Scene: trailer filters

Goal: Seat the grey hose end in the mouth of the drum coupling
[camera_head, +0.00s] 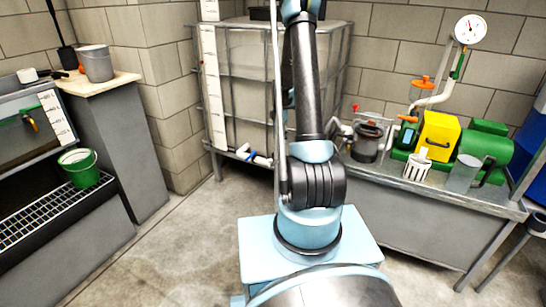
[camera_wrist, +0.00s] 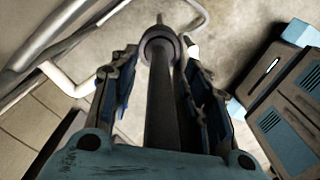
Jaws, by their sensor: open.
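In the wrist view my gripper (camera_wrist: 156,60) has its two fingers spread, one on each side of a dark grey round tube with a thick collar (camera_wrist: 158,42). This looks like the grey hose end. Gaps show between the tube and the fingers, though contact low down is hard to judge. A thinner stem continues from the collar toward the top. In the head view my arm rises in front of the tank and I cannot make out the gripper. I cannot pick out the drum coupling in either view.
A caged white tank (camera_head: 250,85) stands behind my arm, with a blue-handled valve (camera_head: 252,155) low down. On the right a metal bench (camera_head: 420,185) carries a green pump (camera_head: 484,150) and a yellow box (camera_head: 438,135). A green bucket (camera_head: 80,168) stands left. Floor between is clear.

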